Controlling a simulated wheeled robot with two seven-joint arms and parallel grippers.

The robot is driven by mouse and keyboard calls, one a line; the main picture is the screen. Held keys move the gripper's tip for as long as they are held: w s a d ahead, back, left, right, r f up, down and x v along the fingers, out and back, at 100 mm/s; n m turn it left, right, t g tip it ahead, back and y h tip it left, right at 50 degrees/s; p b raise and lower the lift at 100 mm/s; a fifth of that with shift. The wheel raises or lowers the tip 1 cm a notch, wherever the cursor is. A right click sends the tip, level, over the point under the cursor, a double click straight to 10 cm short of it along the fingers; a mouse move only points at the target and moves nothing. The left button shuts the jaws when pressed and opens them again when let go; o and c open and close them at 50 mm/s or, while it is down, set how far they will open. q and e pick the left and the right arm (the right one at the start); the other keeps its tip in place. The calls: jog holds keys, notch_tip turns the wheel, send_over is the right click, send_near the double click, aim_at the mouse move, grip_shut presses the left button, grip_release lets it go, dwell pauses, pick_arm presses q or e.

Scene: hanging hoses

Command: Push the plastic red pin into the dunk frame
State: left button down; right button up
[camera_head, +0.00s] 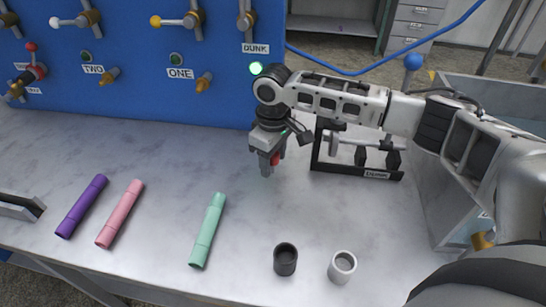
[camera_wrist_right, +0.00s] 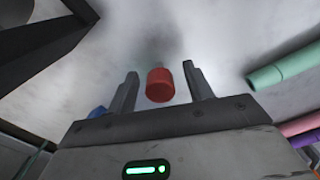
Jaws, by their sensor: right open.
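The plastic red pin (camera_head: 276,158) shows at the fingers of my right gripper (camera_head: 268,168) in the head view. In the right wrist view the red pin (camera_wrist_right: 160,85) is a short red cylinder between the two fingers of my right gripper (camera_wrist_right: 160,82), with a gap on each side. The gripper is open, pointing down over the table. The dunk frame (camera_head: 316,152) is a black frame with a small label, standing right of the gripper. A dark part of the frame (camera_wrist_right: 40,52) fills the wrist view's upper left.
Purple (camera_head: 82,206), pink (camera_head: 120,214) and green (camera_head: 208,230) tubes lie on the grey table. A black cup (camera_head: 285,259) and a white cup (camera_head: 342,266) stand in front. A blue panel (camera_head: 140,60) with valves stands behind. The table's middle is free.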

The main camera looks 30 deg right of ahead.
pick_arm(q)
jog(key=shift+s+f, duration=0.15)
jog(key=shift+f, duration=0.1)
pick_arm(e)
jog(key=shift+f, duration=0.1)
jog(key=shift+c, duration=0.2)
jog(key=c, duration=1)
pick_arm(q)
jog(key=shift+s+f, duration=0.1)
jog(key=shift+s, duration=0.05)
